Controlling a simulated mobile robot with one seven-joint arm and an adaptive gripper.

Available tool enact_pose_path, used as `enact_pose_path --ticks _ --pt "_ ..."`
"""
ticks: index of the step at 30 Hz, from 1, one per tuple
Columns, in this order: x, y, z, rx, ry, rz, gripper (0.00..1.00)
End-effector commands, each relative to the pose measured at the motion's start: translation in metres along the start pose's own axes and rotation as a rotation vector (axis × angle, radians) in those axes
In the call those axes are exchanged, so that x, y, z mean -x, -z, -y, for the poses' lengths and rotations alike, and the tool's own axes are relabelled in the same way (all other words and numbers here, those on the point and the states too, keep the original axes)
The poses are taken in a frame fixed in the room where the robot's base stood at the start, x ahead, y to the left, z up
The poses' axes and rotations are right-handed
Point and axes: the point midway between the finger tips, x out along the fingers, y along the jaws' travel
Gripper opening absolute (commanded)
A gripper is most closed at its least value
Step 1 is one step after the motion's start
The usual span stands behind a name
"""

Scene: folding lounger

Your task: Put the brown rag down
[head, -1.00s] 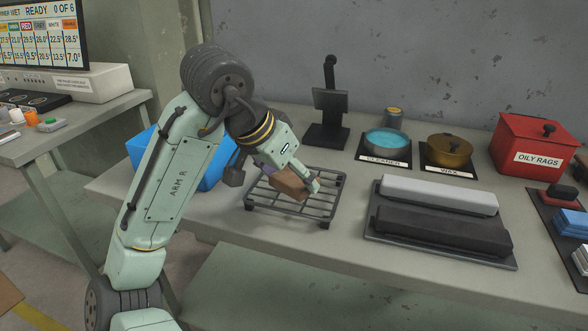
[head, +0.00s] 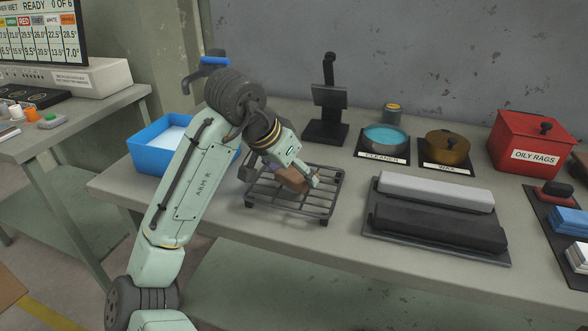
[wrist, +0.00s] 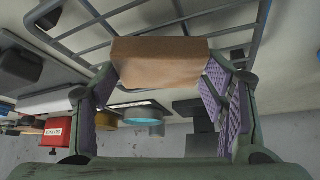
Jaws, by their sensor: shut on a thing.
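The brown rag (head: 291,179) is a folded block held between the fingers of my gripper (head: 297,178), over the dark wire rack (head: 320,207) on the bench. In the wrist view the rag (wrist: 160,62) spans the gap between the purple-padded fingers, and the rack (wrist: 100,25) shows behind it. My gripper is shut on the rag. The rag is at or just above the rack's bars; I cannot tell whether it touches them.
A blue tub (head: 155,145) stands left of the rack, partly behind my arm. A tray with light and dark blocks (head: 437,220) lies to the right. Behind are the cleaner dish (head: 384,138), the wax pot (head: 446,148) and the red oily-rags box (head: 531,139).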

Motion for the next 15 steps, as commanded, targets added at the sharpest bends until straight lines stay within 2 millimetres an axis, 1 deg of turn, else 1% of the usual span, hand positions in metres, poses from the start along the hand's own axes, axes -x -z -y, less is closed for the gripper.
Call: enact_pose_path --ticks 3,4,12,15 --pt "-0.0037 -0.0023 -0.0002 0.0 0.0 0.0 0.34" --pt "-0.0031 -0.002 -0.0002 0.0 0.0 0.0 0.67" --pt "-0.0027 -0.0018 -0.0002 0.0 0.0 0.0 0.85" --pt "-0.0027 -0.0018 -0.0002 0.0 0.0 0.0 0.86"
